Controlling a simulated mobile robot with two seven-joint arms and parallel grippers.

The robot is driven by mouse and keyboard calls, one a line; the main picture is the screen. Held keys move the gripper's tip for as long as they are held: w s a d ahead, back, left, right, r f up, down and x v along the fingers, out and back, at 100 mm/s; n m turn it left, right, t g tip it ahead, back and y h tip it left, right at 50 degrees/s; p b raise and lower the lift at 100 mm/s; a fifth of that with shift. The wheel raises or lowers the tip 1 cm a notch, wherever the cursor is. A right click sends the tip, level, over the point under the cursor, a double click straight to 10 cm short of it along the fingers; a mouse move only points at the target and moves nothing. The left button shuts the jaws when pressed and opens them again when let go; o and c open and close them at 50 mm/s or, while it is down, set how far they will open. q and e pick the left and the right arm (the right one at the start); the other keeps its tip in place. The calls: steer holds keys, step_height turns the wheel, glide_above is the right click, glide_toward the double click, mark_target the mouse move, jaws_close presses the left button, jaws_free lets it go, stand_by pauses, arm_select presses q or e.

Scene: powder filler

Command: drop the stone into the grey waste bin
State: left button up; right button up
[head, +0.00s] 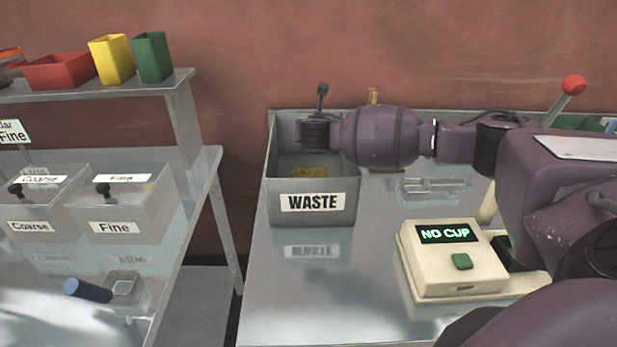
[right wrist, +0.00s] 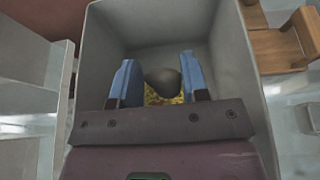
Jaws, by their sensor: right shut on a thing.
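The grey waste bin (head: 312,216), labelled WASTE, stands at the left end of the metal bench in the head view. My right gripper (head: 316,135) is over the bin's open top, its arm reaching in from the right. In the right wrist view its two blue fingers (right wrist: 160,82) point down inside the bin's grey walls (right wrist: 165,22). The dark, rounded stone (right wrist: 163,80) is held between them. The stone cannot be made out in the head view. My left gripper is not in view.
Yellow material (head: 310,172) lies in the bin. A cream device (head: 452,262) reading NO CUP stands to the right on the bench. At left, a metal table holds the Coarse (head: 35,205) and Fine (head: 130,205) boxes. The bench front before the bin is clear.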

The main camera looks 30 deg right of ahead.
steer(key=o, duration=0.8)
steer(key=shift+o, duration=1)
steer(key=shift+s, duration=0.1)
steer(key=v, duration=1)
steer(key=shift+s+p, duration=0.35)
steer(key=shift+p, duration=0.1)
steer(key=shift+a+r, duration=0.1)
steer(key=shift+a, duration=0.05)
